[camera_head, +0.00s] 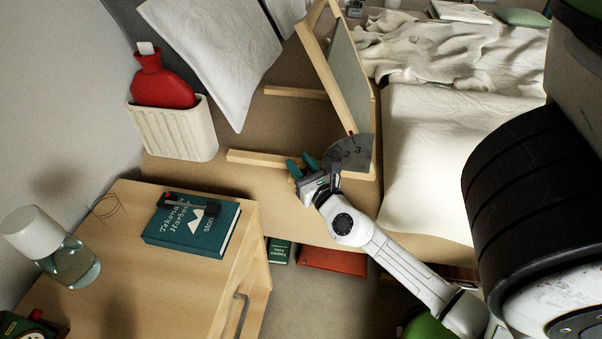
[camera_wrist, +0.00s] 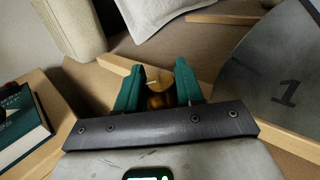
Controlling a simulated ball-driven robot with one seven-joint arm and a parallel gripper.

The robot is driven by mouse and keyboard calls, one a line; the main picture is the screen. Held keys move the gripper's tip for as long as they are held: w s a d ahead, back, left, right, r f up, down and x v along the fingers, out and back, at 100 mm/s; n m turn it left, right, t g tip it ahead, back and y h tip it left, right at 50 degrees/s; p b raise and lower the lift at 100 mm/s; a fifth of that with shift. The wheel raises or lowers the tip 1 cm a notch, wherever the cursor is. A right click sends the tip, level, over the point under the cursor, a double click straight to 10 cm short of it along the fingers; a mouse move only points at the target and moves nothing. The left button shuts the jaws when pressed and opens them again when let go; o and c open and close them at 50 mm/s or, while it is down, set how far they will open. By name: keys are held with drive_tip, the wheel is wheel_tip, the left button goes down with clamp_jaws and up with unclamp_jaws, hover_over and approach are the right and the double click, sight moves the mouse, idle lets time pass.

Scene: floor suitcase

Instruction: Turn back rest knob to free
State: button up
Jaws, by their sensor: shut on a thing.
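The back rest (camera_head: 345,75) is a wooden frame with a grey panel, standing tilted on the bed. At its lower end is a grey dial plate (camera_head: 355,154) with numbers, 2 and 3 being readable, and a small red mark at its top. In the wrist view the plate (camera_wrist: 281,75) shows a large 1. My gripper (camera_head: 302,165) is at the plate's left side. In the wrist view its teal fingers (camera_wrist: 160,82) are shut on the brass-coloured knob (camera_wrist: 184,79). The fingers hide part of the knob, and I cannot read its setting.
A wooden nightstand (camera_head: 118,262) at lower left holds a teal book (camera_head: 180,238) with dark glasses or a similar item on it, and a glass carafe (camera_head: 75,268). A cream bin (camera_head: 172,130) holds a red hot water bottle (camera_head: 162,88). Pillow (camera_head: 215,50) and white bedding (camera_head: 425,150) flank the back rest.

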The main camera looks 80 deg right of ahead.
idle(0.4)
drive_tip(key=o, duration=0.9)
drive_tip(key=shift+s+a, duration=0.1)
drive_tip(key=v, duration=1)
drive_tip(key=shift+s+a, duration=0.15)
drive_tip(key=shift+s, duration=0.1)
